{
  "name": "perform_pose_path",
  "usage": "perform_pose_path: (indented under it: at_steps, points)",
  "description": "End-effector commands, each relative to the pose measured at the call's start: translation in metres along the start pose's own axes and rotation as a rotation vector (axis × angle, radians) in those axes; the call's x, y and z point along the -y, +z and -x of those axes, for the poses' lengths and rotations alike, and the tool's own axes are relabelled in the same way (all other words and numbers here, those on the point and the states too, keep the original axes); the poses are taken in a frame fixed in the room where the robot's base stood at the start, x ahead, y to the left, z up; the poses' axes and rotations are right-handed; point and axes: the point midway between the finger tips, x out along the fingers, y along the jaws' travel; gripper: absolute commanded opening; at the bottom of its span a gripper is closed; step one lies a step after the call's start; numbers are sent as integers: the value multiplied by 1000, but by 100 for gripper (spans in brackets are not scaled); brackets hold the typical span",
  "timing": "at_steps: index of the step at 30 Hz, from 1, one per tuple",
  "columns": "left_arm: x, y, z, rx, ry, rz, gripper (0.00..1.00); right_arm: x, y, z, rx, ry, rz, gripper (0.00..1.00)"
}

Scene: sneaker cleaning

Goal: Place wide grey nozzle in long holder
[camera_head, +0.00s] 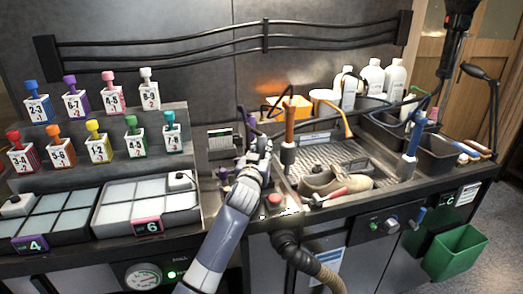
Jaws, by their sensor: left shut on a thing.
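My left gripper (262,148) is over the back of the counter, just left of the metal sink grate. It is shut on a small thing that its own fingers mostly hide. I cannot make out the shape of this thing or tell if it is the wide grey nozzle. A tool with an orange handle (290,124) stands upright close to the right of the gripper. A tool with a blue handle (414,140) stands at the grate's right end. I cannot tell which part is the long holder. My right gripper is not in view.
A worn shoe (334,182) and a red-handled brush (328,196) lie at the grate's front. White bottles (374,76) and black bins (436,154) stand behind and right. Numbered stamps (105,136) and pad trays (146,204) fill the left. A green bin (455,253) hangs at lower right.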

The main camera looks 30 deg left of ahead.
Motion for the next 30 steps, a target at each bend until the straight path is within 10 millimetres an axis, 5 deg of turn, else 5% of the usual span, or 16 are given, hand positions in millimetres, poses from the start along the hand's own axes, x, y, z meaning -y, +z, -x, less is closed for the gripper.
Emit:
perform_pose_path:
  at_steps: [8, 9, 12, 24, 30]
  points:
    - [0, 2, 0, -3, 0, 1, 0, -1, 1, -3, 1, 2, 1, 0]
    - [0, 3, 0, -1, 0, 1, 27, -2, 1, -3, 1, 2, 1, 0]
    - [0, 2, 0, -1, 0, 0, 45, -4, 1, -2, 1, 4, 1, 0]
    - [0, -2, 1, -2, 1, -1, 45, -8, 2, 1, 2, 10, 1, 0]
    - [-1, 0, 26, -2, 1, 0, 45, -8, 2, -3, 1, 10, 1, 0]
